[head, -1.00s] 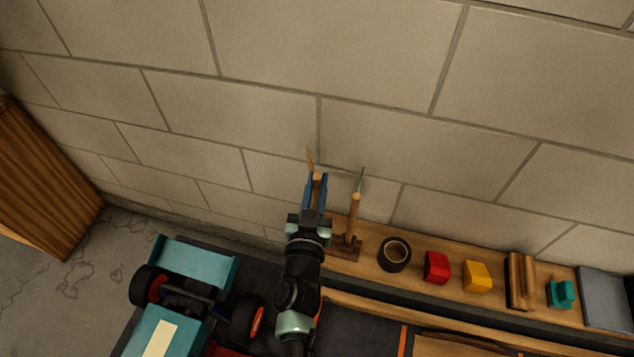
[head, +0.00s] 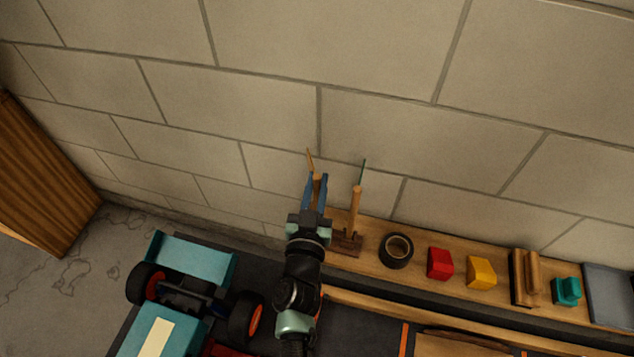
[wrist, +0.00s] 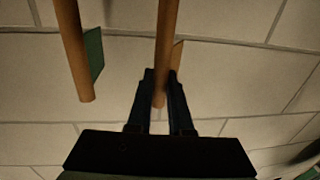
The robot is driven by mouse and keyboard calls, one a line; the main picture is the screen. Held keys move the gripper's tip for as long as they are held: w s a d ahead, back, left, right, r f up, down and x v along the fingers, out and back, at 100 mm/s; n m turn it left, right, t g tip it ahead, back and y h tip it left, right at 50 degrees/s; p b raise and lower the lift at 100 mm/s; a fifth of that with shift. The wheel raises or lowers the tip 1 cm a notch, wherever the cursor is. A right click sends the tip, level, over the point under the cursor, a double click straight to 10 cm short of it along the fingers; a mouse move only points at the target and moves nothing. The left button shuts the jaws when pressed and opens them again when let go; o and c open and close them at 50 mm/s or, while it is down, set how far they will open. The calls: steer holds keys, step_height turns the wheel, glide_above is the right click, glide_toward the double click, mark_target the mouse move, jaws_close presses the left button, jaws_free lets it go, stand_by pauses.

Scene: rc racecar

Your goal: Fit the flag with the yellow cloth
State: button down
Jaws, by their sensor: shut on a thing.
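My gripper (head: 317,188) is shut on the wooden pole of a flag, above the wall shelf. A thin edge of the flag's yellow-orange cloth (head: 310,160) shows beside the fingers in the head view. In the wrist view the held pole (wrist: 167,45) runs between the fingers, with a sliver of the cloth (wrist: 177,55) on its right. A second flag, with green cloth (head: 363,172), stands by a brown wooden stand (head: 346,244), right of my gripper. Its pole (wrist: 72,50) is apart from my fingers. The teal racecar (head: 191,252) is at the lower left, partly cut off.
The wooden shelf (head: 372,254) holds a dark ring (head: 397,251), a red block (head: 440,263), a yellow block (head: 481,272), a wooden piece (head: 526,277) and a teal piece (head: 567,290). The block wall (head: 420,110) rises close behind the flags.

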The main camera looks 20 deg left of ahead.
steer(key=shift+f+b, duration=0.35)
steer(key=shift+f, duration=0.1)
steer(key=c, duration=0.8)
jaws_free()
steer(key=shift+o, duration=0.2)
steer(key=s+d+p, duration=0.1)
steer(key=s+p, duration=0.1)
steer(key=s, duration=1.1)
steer(key=shift+d+p, duration=0.35)
steer(key=shift+p, duration=0.05)
steer(key=shift+w+r, duration=0.1)
